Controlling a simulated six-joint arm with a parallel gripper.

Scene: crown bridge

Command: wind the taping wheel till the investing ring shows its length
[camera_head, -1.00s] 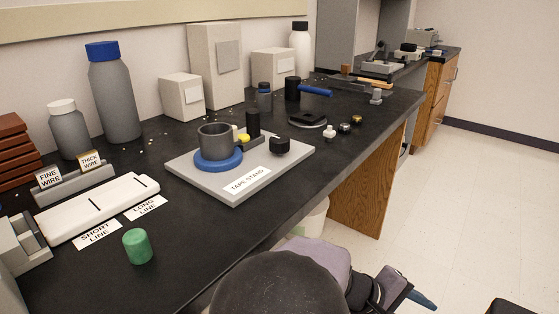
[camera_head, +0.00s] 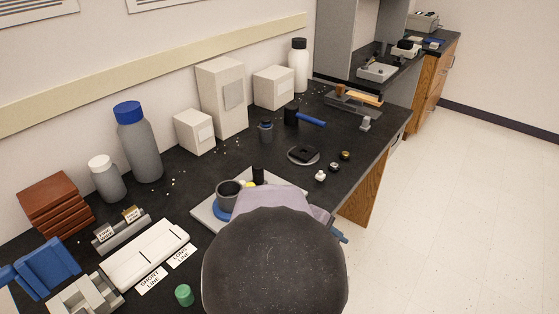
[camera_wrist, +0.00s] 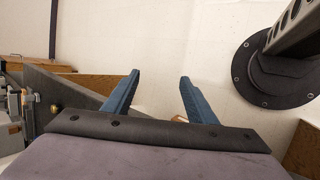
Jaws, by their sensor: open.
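The grey investing ring (camera_head: 229,193), an open cup, stands upright on a blue round base (camera_head: 220,213), which looks like the taping wheel. Both are on the pale tape stand (camera_head: 204,223) in the head view. A black post (camera_head: 258,175) and a yellow piece (camera_head: 249,185) are beside the ring. My arm hides the stand's front and right side. My gripper (camera_wrist: 159,77) has its two blue fingers spread and empty in the wrist view, facing the wall and floor area. In the head view only a bit of it shows past my arm.
A green cylinder (camera_head: 184,295) and the white line block (camera_head: 146,254) are at the front left. A black pad on a disc (camera_head: 303,154) and small knobs (camera_head: 345,155) lie right of the stand. Bottles and boxes line the wall. The floor at right is clear.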

